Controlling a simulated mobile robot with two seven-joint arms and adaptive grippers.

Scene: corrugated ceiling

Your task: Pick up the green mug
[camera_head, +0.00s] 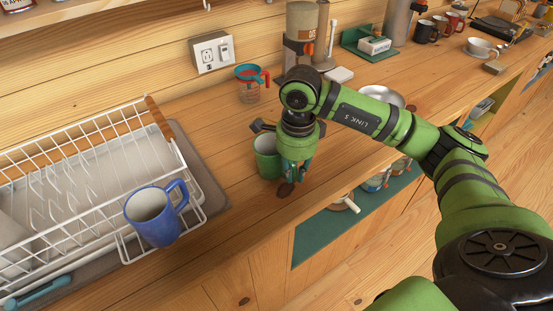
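The green mug (266,158) stands upright on the wooden counter, right of the dish rack. My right gripper (291,175) points down at the mug's right side, overlapping it in the picture. The gripper and wrist hide that side of the mug, and I cannot see its handle clearly. I cannot tell whether the fingers touch the mug, or whether they are open or shut. My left gripper is not in view.
A white wire dish rack (97,140) stands at left, with a blue mug (155,215) at its front corner. A measuring cup (249,90) stands behind the green mug. The counter's front edge is close by.

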